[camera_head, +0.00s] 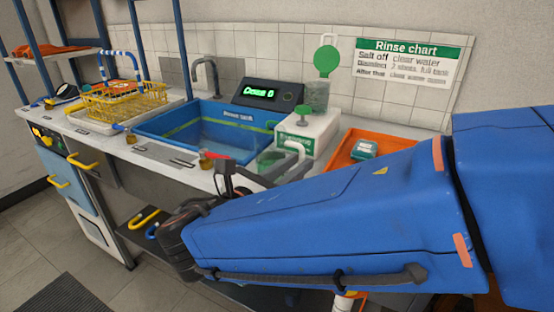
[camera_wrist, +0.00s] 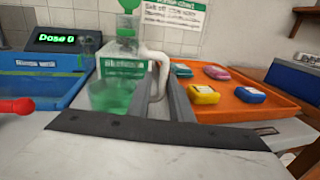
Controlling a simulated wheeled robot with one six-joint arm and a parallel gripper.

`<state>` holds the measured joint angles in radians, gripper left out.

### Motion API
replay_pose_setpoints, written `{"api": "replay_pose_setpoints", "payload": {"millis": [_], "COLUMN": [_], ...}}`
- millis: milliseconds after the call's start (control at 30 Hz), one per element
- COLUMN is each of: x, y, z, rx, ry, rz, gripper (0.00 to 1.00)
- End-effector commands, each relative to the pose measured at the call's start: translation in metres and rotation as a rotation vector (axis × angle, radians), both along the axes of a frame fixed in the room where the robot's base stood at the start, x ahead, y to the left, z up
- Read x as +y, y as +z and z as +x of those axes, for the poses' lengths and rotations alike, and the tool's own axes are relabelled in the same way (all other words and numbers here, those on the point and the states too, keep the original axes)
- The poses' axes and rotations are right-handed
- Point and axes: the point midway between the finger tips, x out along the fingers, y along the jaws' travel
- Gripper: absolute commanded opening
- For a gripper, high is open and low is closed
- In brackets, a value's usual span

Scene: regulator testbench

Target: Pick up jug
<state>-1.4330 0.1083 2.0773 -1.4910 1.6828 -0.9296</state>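The jug is clear with green liquid (camera_wrist: 112,96) and has a white looped handle (camera_wrist: 160,60) on its right side. In the head view, the jug (camera_head: 270,161) stands on the counter in front of the white dispenser, partly hidden behind my gripper (camera_head: 290,164). In the wrist view, my gripper (camera_wrist: 158,80) has its two grey fingers pointing forward with a gap between them. The lower part of the handle shows between the fingertips. I cannot tell whether either finger touches it. The jug is upright.
A white dispenser (camera_head: 315,132) stands close behind the jug. An orange tray (camera_head: 338,160) with several coloured packs lies to the right. A blue sink (camera_head: 212,126) and a display (camera_head: 268,94) are to the left.

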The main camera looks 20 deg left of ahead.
Motion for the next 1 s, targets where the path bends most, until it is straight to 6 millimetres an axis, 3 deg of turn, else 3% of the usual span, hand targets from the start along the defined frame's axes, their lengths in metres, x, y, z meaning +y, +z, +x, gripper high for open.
{"api": "replay_pose_setpoints", "payload": {"millis": [233,567,833,900,1000], "x": [-0.005,-0.017,-0.018,-0.018,-0.018], "y": [0.0,0.001,0.001,0.001,0.001], "z": [0.011,0.048,0.051,0.051,0.051], "rx": [-0.001,-0.001,0.0,0.0,0.0], "ry": [-0.001,-0.002,0.001,0.001,0.001], "rz": [0.0,-0.001,-0.001,-0.001,-0.001], "gripper": [0.19,0.19,0.19,0.03,0.0]}}
